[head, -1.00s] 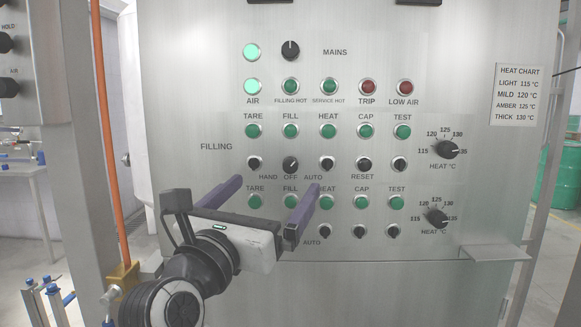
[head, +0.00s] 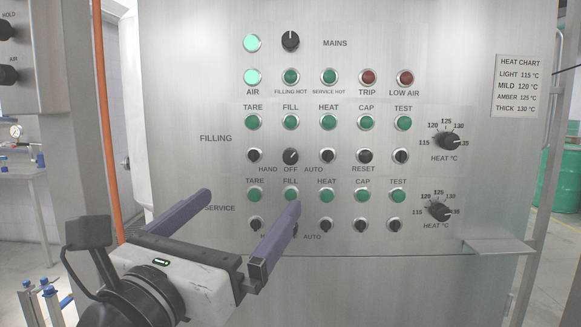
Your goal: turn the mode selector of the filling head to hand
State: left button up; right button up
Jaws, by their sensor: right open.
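The filling head's mode selector (head: 290,156) is a black knob in the FILLING block of the steel panel (head: 380,285). HAND is printed at its lower left, OFF just under it and AUTO at its lower right. Its pale pointer mark looks tilted up and to the right; it is too small to read surely. My right gripper (head: 252,199) is open and empty, its two purple fingers spread wide and pointing toward the panel. It shows below and left of the selector, apart from it. Its right finger partly covers the SERVICE selector (head: 292,225). My left gripper is not in view.
Close beside the selector are other black knobs (head: 254,156), with green FILLING lamps (head: 290,122) above and SERVICE lamps (head: 327,195) below. HEAT dials (head: 448,141) sit at the right. A small shelf (head: 497,246) juts out at lower right. An orange pipe (head: 107,120) stands left.

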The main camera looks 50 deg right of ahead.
aim_at(289, 156)
jog(key=k, duration=1)
jog(key=z, duration=0.05)
